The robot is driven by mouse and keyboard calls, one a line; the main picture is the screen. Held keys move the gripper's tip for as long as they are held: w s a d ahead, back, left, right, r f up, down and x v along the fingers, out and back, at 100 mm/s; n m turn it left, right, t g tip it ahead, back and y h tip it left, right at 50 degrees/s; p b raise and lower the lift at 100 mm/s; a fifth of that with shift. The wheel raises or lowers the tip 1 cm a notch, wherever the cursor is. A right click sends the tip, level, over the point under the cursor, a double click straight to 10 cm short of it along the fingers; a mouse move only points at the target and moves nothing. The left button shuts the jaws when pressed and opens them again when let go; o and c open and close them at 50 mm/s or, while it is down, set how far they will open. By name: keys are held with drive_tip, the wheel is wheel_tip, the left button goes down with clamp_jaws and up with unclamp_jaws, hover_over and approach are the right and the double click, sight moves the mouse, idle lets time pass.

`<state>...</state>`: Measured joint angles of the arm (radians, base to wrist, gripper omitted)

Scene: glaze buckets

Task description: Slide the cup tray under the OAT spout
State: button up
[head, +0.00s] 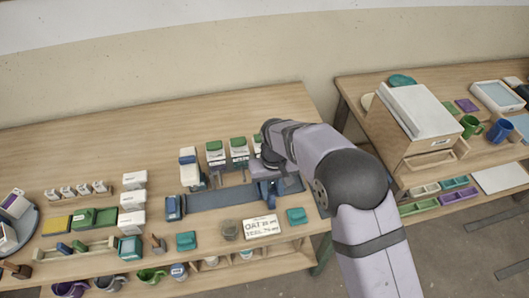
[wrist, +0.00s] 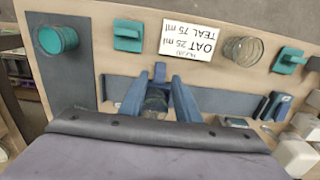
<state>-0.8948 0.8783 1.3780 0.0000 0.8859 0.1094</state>
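The dark blue-grey slide rail (head: 222,197) runs across the bench below a row of white dispensers with green tops (head: 238,148). My gripper (head: 266,188) is low over the right part of the rail. In the wrist view its blue fingers (wrist: 168,78) reach down to the rail (wrist: 220,94), with a small gap between their tips. A clear, greenish cup (wrist: 155,100) shows between the fingers. The cup tray is not clearly distinguishable from the blue parts around the fingers, so I cannot tell if it is gripped. Spout labels are too small to read.
A white card (head: 262,227) reading OAT 25 ml, TEAL 75 ml lies in front of the rail. Teal blocks (head: 297,215) and a round jar (head: 229,230) stand near it. White boxes (head: 133,200) stand to the left. A second bench with a wooden box (head: 410,140) is at right.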

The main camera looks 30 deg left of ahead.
drive_tip(key=shift+r+p, duration=1.3)
drive_tip(key=shift+r, duration=0.95)
drive_tip(key=shift+w+a, duration=0.2)
drive_tip(key=shift+a, duration=0.05)
drive_tip(key=s+d+f+g+h, duration=0.1)
drive_tip(key=s+d+f, duration=0.1)
drive_tip(key=s+d, duration=0.45)
drive_tip(key=s+d+f+g+h, duration=0.15)
drive_tip(key=s+d, duration=0.25)
drive_tip(key=d, duration=0.6)
drive_tip(key=s+d+r+m+y, duration=0.1)
drive_tip(key=s+d+r+m, duration=0.15)
drive_tip(key=d, duration=0.55)
drive_tip(key=s+d+r+m+y, duration=0.15)
drive_tip(key=d+r, duration=0.25)
drive_tip(key=d, duration=0.4)
drive_tip(key=w+d+r+m+t, duration=0.2)
drive_tip(key=w+d+r+m, duration=0.2)
drive_tip(key=d, duration=0.3)
drive_tip(key=shift+w+d+r+m, duration=0.15)
drive_tip(key=shift+d+r+m, duration=0.2)
drive_tip(key=shift+r+m, duration=0.25)
